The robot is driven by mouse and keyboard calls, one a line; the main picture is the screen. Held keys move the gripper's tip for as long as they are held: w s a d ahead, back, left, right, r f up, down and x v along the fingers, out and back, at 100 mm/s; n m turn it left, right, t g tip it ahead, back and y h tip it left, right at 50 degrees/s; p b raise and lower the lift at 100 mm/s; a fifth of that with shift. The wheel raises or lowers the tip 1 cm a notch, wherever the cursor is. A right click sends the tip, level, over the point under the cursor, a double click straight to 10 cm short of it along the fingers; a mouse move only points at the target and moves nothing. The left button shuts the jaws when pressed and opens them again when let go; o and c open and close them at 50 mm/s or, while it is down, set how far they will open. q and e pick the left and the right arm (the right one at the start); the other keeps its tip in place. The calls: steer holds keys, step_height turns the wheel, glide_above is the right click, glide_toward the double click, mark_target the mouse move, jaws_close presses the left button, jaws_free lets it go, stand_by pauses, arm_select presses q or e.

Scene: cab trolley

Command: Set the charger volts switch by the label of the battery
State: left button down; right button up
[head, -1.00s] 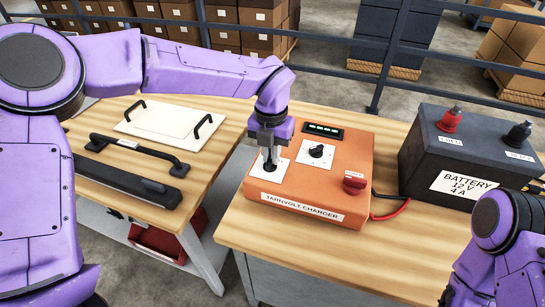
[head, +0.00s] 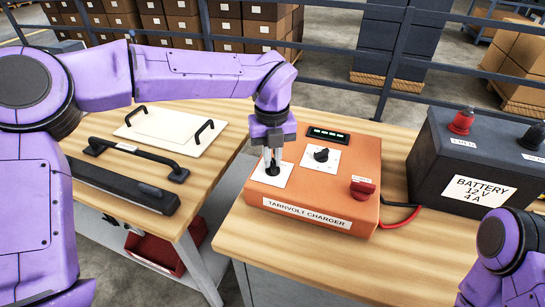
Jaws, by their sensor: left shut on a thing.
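The orange charger (head: 312,188), labelled TARNVOLT CHARGER, sits on the wooden bench. It has two black rotary knobs on white plates, a left knob (head: 272,168) and a right knob (head: 321,155), a red knob (head: 362,187) and a lit display (head: 328,134). The plate markings are too small to read. My left gripper (head: 272,160) points down and is shut on the left knob, hiding part of it. The dark battery (head: 430,165) stands to the right, its white label (head: 478,190) reading BATTERY 12 V 4 A. My right arm shows at lower right; its gripper is out of frame.
On the left bench are a white plate with two black handles (head: 165,133) and a dark device with a long handle (head: 125,185). A red bin (head: 155,250) is below. Red and black cables (head: 402,217) run between charger and battery. A railing stands behind.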

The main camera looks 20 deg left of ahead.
stand_by(0.3)
arm_select(q)
steer(key=c, duration=1.2)
jaws_free()
steer(key=shift+o, duration=0.2)
steer(key=shift+r, duration=0.1)
step_height(320, 180, up, 10)
steer(key=shift+r, duration=0.2)
